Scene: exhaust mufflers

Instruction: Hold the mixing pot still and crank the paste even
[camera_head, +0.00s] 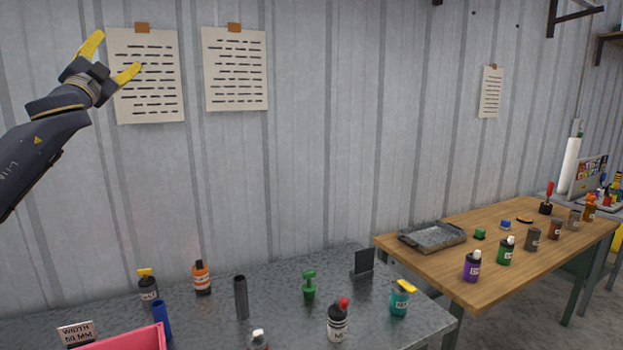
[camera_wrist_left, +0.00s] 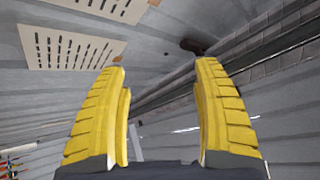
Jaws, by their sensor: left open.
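My left gripper (camera_head: 119,51) is raised high at the upper left of the head view, in front of the wall and far above the metal table. Its yellow fingers are spread apart and empty. They also show in the left wrist view (camera_wrist_left: 162,66), with only wall and ceiling between them. I cannot make out a mixing pot for certain. A small dark pot-like item with a red upright part (camera_head: 546,199) stands far back on the wooden table, too small to identify. My right gripper is out of view.
The grey metal table (camera_head: 290,285) holds several bottles, a dark tube (camera_head: 241,297), a green item (camera_head: 309,285) and a pink bin (camera_head: 135,339). The wooden table (camera_head: 440,265) holds a metal tray (camera_head: 432,237) and several bottles. Paper sheets (camera_head: 235,70) hang on the wall.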

